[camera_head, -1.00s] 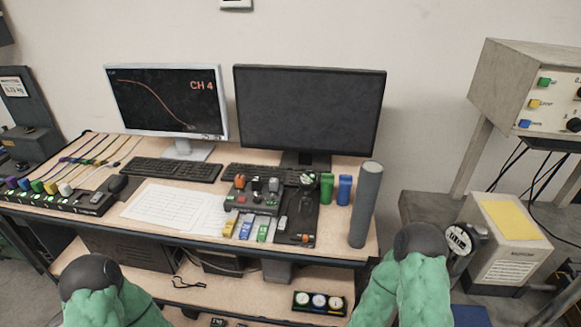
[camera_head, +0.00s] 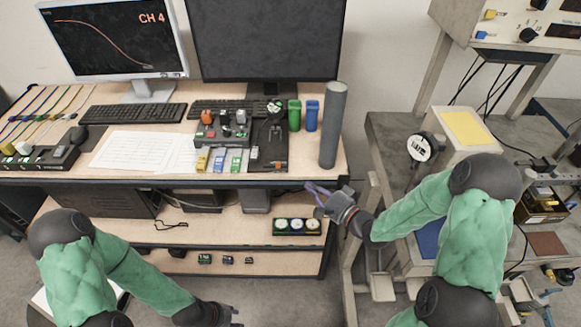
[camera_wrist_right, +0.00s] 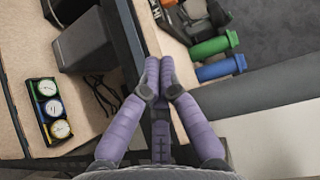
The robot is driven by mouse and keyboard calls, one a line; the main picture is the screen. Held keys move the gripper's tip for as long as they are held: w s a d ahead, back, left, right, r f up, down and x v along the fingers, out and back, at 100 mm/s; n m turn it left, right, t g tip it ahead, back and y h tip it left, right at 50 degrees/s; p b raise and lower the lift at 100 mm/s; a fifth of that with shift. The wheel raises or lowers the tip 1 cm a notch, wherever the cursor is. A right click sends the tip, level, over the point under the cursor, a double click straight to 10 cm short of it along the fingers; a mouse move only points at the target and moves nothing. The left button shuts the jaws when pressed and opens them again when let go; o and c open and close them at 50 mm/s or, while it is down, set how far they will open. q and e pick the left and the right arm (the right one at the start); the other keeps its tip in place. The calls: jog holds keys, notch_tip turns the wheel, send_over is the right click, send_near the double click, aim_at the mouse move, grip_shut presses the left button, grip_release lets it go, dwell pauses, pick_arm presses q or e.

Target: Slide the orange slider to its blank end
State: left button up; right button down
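A small orange slider (camera_head: 281,165) sits near the front edge of a black panel (camera_head: 270,148) on the desk, right of the yellow, blue and green pieces. Its end markings are too small to read. My right gripper (camera_head: 313,194) is in front of the desk's front edge, right of and nearer than the slider, apart from it. In the right wrist view its two purple fingertips (camera_wrist_right: 160,62) lie together with nothing between them. An orange bit shows at that view's top edge. My left gripper (camera_head: 232,313) is low at the bottom edge, only partly visible.
A grey cylinder (camera_head: 333,125) stands at the desk's right end, beside green (camera_head: 294,115) and blue (camera_head: 312,116) pieces. Three gauges (camera_head: 297,226) lie on the lower shelf. A control box (camera_head: 221,131) with toggles stands left of the slider. Monitors stand behind.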

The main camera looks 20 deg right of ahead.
aim_at(276, 165)
jog(key=shift+y, duration=0.5)
jog(key=w+a+b, duration=0.1)
jog(key=w, duration=0.1)
jog(key=w+a+r, duration=0.1)
jog(key=w+a, duration=0.1)
jog(key=w, duration=0.1)
jog(key=w+a+r+b, duration=0.1)
jog(key=w, duration=0.2)
jog(key=shift+w+a+r+b, duration=0.15)
jog(key=shift+a+b, duration=0.1)
jog(key=shift+b, duration=0.1)
jog(key=a, duration=0.2)
jog(key=w+a, duration=0.1)
jog(key=a, duration=0.1)
jog(key=shift+w+a, duration=0.1)
